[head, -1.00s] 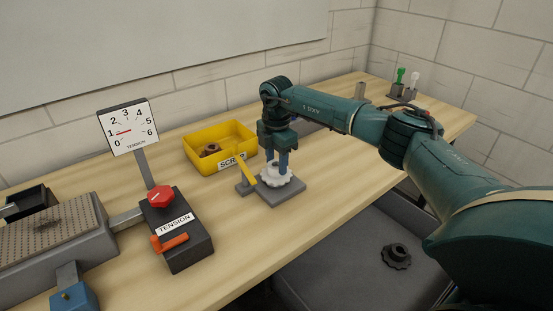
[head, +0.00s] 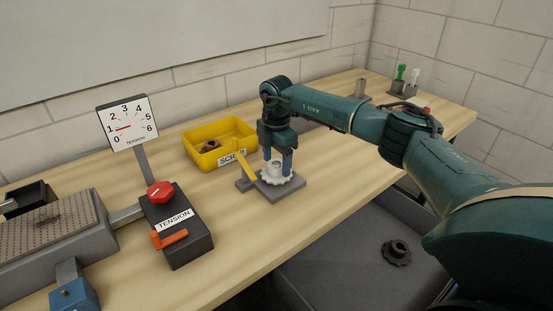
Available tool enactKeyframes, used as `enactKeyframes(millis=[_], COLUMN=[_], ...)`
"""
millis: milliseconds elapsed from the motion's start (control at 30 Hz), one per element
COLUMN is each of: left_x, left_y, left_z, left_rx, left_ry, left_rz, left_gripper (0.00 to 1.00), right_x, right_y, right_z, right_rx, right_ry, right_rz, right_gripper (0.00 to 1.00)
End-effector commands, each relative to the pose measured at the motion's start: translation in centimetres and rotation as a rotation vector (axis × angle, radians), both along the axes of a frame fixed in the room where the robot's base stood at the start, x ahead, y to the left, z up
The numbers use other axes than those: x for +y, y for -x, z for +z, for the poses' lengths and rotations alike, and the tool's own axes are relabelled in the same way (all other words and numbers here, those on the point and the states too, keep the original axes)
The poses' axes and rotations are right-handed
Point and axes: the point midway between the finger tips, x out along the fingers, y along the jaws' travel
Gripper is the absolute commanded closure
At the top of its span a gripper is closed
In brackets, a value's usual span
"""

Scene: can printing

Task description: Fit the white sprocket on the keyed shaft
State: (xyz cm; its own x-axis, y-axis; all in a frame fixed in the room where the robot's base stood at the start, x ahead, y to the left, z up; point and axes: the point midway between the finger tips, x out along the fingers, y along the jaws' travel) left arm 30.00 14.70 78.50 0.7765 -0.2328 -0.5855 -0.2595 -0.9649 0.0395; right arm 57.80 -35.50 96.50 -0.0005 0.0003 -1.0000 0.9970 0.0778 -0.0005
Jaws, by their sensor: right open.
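The white sprocket (head: 276,179) lies flat on a grey base plate (head: 290,190) on the bench, with its raised hub upward. My right gripper (head: 278,166) points down over it, open, with one finger on each side of the hub. I cannot tell whether the fingers touch the hub. The keyed shaft is not visible as a separate part; the sprocket and fingers cover the middle of the plate. My left gripper is not in view.
A yellow lever (head: 246,166) stands close left of the sprocket. Behind is a yellow scrap bin (head: 205,158) holding a brown part. A tension box (head: 180,240) with red knob and gauge (head: 127,123) is to the left. A dark sprocket (head: 396,252) lies in the grey area below the bench.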

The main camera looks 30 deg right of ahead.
Motion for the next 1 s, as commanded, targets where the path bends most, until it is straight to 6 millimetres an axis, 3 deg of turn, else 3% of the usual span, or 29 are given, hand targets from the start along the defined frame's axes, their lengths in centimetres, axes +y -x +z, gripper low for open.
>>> enactKeyframes(millis=[67,167,600,800,1000], left_x=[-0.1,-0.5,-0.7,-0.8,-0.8], left_y=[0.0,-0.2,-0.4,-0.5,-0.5], left_z=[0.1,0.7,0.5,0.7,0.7], left_rx=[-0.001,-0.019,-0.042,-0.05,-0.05], left_ry=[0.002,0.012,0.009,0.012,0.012], left_rz=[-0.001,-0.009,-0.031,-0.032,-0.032], left_gripper=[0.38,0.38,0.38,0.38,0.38], right_x=[0.0,0.0,0.0,0.0,0.0], right_y=[0.0,-0.1,-0.1,0.0,0.0], right_z=[0.0,1.5,11.0,12.9,13.2], right_rx=[0.0,-0.004,-0.004,-0.001,0.0], right_ry=[0.0,-0.001,0.0,-0.001,-0.001], right_rz=[0.0,0.001,0.0,0.0,0.0], right_gripper=[0.35,0.35,0.35,0.35,0.35])
